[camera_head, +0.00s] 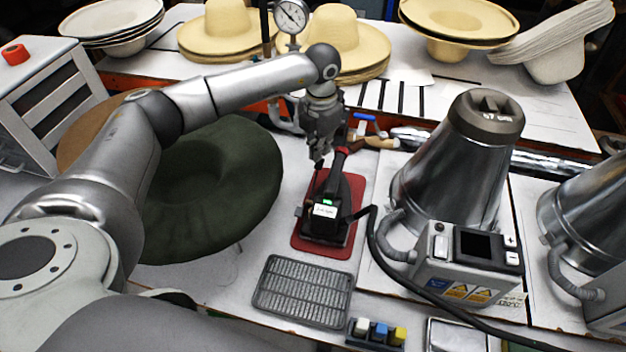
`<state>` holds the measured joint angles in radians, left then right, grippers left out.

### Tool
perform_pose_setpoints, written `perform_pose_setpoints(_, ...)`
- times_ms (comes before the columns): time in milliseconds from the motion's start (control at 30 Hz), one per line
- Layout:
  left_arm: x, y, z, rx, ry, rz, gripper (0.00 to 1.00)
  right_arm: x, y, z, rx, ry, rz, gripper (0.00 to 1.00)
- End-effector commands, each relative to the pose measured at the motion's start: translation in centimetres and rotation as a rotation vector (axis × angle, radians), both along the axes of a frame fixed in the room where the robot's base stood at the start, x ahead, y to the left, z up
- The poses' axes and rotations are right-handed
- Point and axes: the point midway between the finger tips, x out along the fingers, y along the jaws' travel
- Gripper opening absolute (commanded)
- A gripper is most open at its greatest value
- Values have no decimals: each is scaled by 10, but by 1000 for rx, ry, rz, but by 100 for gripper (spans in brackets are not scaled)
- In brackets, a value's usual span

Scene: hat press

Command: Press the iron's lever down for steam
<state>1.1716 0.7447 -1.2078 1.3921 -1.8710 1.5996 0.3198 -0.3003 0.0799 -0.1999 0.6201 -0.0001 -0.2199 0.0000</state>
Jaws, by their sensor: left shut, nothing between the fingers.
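The black iron (329,213) rests on a red pad (311,251) in the middle of the table. A small green light and a white label show on it. A black hose runs from it to the right. My left gripper (317,160) is shut and empty, pointing down close to the iron's far end, near its red-and-black handle (342,158). I cannot tell whether its fingertips touch the iron. The lever is too small or hidden to make out clearly. My right gripper is not in view.
A dark green hat (222,185) lies left of the iron, under my left arm. A metal cone press (452,170) with a control box (468,262) stands to the right. A grey grid plate (303,291) lies in front. Stacked straw hats (335,40) and a gauge (291,15) are behind.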

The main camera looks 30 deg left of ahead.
Motion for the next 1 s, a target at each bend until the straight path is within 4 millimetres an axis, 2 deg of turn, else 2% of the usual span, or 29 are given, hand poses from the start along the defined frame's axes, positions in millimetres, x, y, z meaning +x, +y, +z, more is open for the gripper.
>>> perform_pose_setpoints(1000,0,0,-20,0,1,0,0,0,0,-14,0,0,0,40)
